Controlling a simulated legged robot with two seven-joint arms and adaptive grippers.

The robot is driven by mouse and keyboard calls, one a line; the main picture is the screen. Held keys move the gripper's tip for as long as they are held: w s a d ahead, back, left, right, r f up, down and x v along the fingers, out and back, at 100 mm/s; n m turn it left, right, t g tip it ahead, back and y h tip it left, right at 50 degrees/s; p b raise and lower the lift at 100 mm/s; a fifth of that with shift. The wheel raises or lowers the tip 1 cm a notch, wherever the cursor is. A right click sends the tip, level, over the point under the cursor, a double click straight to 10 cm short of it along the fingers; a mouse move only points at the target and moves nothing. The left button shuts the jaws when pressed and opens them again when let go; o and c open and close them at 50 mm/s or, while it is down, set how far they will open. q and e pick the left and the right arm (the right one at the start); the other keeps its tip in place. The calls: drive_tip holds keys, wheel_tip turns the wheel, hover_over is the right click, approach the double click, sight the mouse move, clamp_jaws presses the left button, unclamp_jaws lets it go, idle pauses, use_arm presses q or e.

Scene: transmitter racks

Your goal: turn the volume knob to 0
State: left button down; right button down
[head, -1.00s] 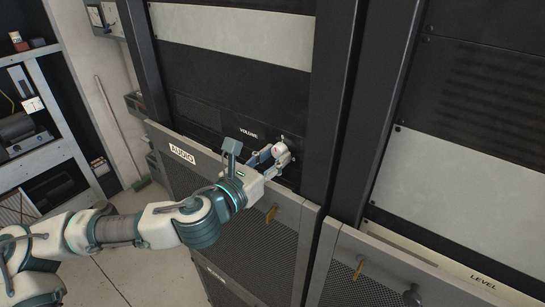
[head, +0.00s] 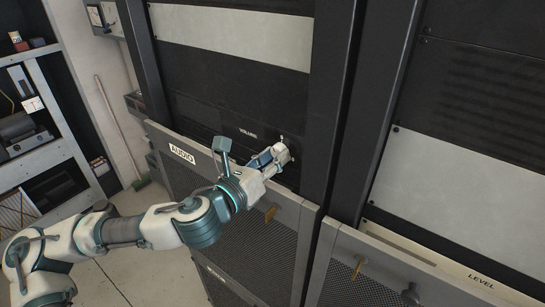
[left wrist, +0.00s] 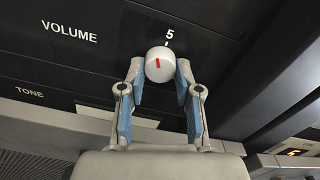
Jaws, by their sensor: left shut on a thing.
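The volume knob (left wrist: 159,66) is a round white knob with a red pointer mark, seen in the left wrist view below the printed "5" and right of the "VOLUME" label (left wrist: 69,33). The red mark is tilted, its upper end leaning left of the "5". My left gripper (left wrist: 159,75) is shut on the knob, one finger on each side. In the head view the left gripper (head: 281,154) is at the panel under the small VOLUME label (head: 248,133), and covers most of the knob. My right gripper is not in view.
A "TONE" label (left wrist: 29,91) sits below VOLUME.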

use_arm(q)
drive_tip(key=n, duration=0.4)
drive_tip(key=shift+w+a+r+n, duration=0.1)
drive_tip(key=shift+r+n, duration=0.2)
drive_tip(key=shift+n, duration=0.1)
drive_tip(key=n, duration=0.4)
drive_tip(key=shift+n, duration=0.3)
drive_tip(key=n, duration=0.4)
drive_tip(key=shift+p, duration=0.35)
drive_tip(key=shift+n, duration=2.3)
drive_tip(key=shift+f, duration=0.1)
drive_tip(key=c, duration=1)
unclamp_jaws()
drive_tip(key=shift+o, duration=1.1)
drive_tip(key=shift+w+f, duration=0.1)
drive_tip(key=shift+w, duration=0.05)
